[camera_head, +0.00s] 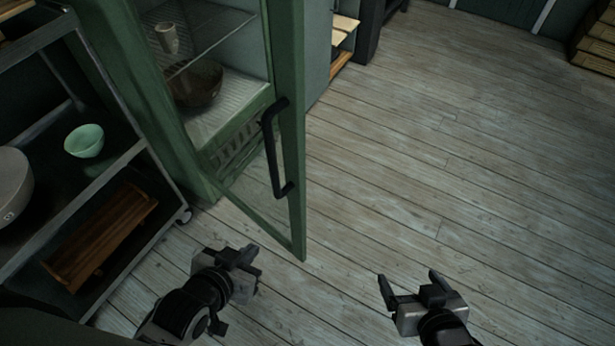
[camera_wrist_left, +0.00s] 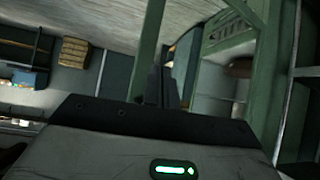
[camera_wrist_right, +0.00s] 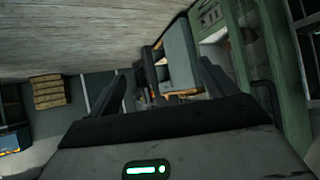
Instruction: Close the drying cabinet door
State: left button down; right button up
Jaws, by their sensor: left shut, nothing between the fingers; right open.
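The green drying cabinet (camera_head: 190,185) stands at the upper left in the head view. Its green-framed glass door (camera_head: 292,170) stands open and swings out toward me, with a black bar handle (camera_head: 270,150) on its edge. The door frame also shows in the left wrist view (camera_wrist_left: 150,50). My left gripper (camera_head: 248,255) is shut and empty, left of and below the door's lower corner, apart from the handle. My right gripper (camera_head: 408,282) is open and empty, over the floor to the right of the door.
A dark cart (camera_head: 165,185) at the left carries a mint bowl (camera_head: 84,141), a grey bowl (camera_head: 12,185) and a wooden rack (camera_head: 100,235). Inside the cabinet are a brown bowl (camera_head: 196,84) and a cup (camera_head: 167,38). The plank floor (camera_head: 450,150) to the right is clear.

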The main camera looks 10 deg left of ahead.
pick_arm(q)
jog(key=w+a+r+m+t+h+b, duration=0.2)
jog(key=w+a+m+t+h+b, duration=0.25)
jog(key=a+h+b, duration=0.35)
jog(key=w+d+y, duration=0.1)
jog(key=w+d, duration=0.6)
jog(key=w, duration=0.4)
jog(key=shift+w+d+n+t, duration=0.15)
jog(key=shift+d+n+t, duration=0.2)
jog(key=shift+d+t, duration=0.1)
pick_arm(e)
jog(key=f, duration=0.1)
jog(key=a+f, duration=0.1)
jog(key=f, duration=0.1)
jog(key=shift+w+a+m+t+y, duration=0.2)
jog(key=shift+w+m+t+y, duration=0.2)
